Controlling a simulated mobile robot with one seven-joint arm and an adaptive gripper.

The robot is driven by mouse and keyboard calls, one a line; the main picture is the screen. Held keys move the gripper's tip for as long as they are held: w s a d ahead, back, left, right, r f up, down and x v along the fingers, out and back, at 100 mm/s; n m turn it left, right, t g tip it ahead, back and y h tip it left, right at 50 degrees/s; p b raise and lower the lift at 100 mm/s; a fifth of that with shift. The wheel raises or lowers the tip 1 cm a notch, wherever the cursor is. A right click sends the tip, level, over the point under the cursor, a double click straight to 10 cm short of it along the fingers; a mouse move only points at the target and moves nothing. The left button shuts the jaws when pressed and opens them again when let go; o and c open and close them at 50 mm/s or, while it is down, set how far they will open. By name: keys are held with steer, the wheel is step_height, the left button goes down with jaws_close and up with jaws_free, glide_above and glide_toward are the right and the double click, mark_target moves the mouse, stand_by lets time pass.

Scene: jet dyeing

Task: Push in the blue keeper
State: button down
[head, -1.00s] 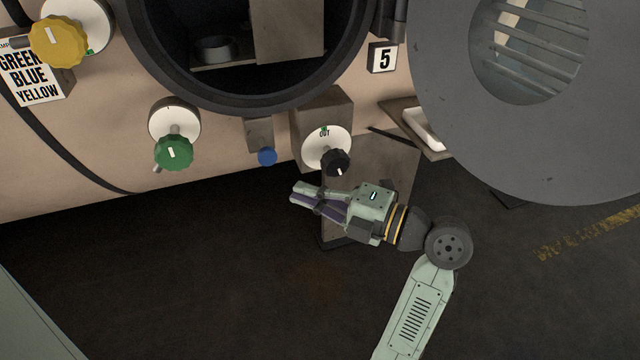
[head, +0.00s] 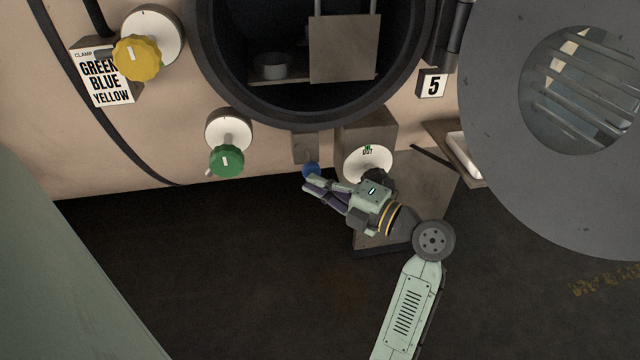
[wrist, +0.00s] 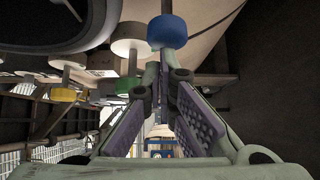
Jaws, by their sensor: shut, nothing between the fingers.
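The blue keeper (head: 311,170) is a small blue round knob on a grey block (head: 305,147) below the round machine opening. In the wrist view the blue keeper (wrist: 167,31) sits at the top, just beyond and above the fingertips. My gripper (head: 309,188) is shut and empty, its fingers pointing left. Its tips are just below the blue keeper in the head view; I cannot tell whether they touch it. In the wrist view my gripper (wrist: 160,75) partly covers what lies below the keeper.
A green knob (head: 226,160) is to the left and a yellow knob (head: 137,58) further up left, beside a colour-word label (head: 104,78). A white dial (head: 367,164) is just right, partly behind my gripper. The open round door (head: 500,130) fills the right.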

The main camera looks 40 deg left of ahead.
mark_target(314, 172)
steer(key=w+a+b, duration=0.2)
steer(key=b, duration=0.1)
steer(key=shift+a+b, duration=0.1)
steer(key=shift+b, duration=0.2)
stand_by(0.3)
